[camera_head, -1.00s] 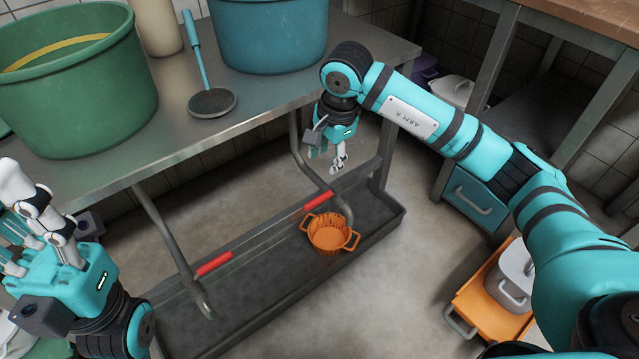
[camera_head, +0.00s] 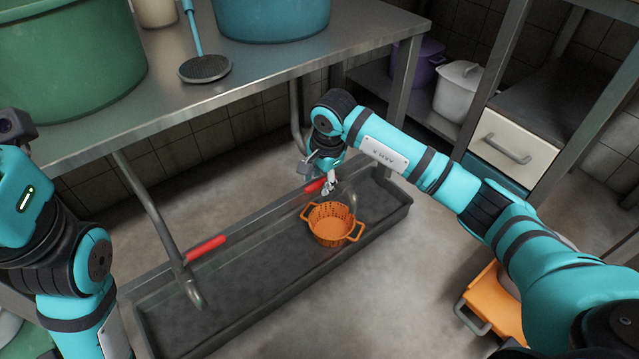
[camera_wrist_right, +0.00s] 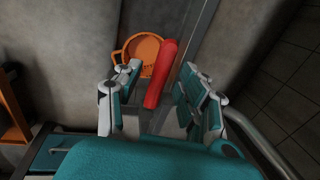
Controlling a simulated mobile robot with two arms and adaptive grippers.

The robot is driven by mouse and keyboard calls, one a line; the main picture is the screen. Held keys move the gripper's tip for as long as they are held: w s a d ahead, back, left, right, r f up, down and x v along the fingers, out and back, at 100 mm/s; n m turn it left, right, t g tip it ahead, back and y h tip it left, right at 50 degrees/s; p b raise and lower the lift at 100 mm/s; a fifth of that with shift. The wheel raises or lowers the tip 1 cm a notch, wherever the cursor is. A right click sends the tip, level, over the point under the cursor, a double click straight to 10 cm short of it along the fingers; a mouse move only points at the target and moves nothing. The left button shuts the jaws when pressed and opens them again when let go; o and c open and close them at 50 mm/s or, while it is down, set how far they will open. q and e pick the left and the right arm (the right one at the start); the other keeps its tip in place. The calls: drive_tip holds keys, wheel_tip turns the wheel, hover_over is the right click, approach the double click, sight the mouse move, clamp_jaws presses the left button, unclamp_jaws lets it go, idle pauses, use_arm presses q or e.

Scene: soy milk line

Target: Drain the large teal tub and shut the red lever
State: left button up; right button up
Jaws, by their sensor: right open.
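The large teal tub (camera_head: 275,12) stands on the metal table, cut off by the top edge in the head view. Below it is a red lever (camera_head: 314,186), beside a drain pipe (camera_head: 296,115). My right gripper (camera_head: 331,184) is open and points down at this lever. In the right wrist view the red lever (camera_wrist_right: 161,75) shows between the spread fingers (camera_wrist_right: 163,95); I cannot tell if they touch it. An orange strainer (camera_head: 331,226) sits in the trough under that pipe. My left gripper (camera_head: 22,195) is at the left edge, its fingers hidden.
A green tub (camera_head: 70,65) stands on the table at left, with a second red lever (camera_head: 206,247) and pipe (camera_head: 150,205) below. A ladle-like skimmer (camera_head: 205,68) lies between the tubs. The long trough (camera_head: 230,310) is on the floor. An orange cart (camera_head: 497,300) stands at lower right.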

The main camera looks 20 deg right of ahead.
drive_tip(key=shift+f, duration=0.1)
drive_tip(key=shift+c, duration=0.5)
clamp_jaws()
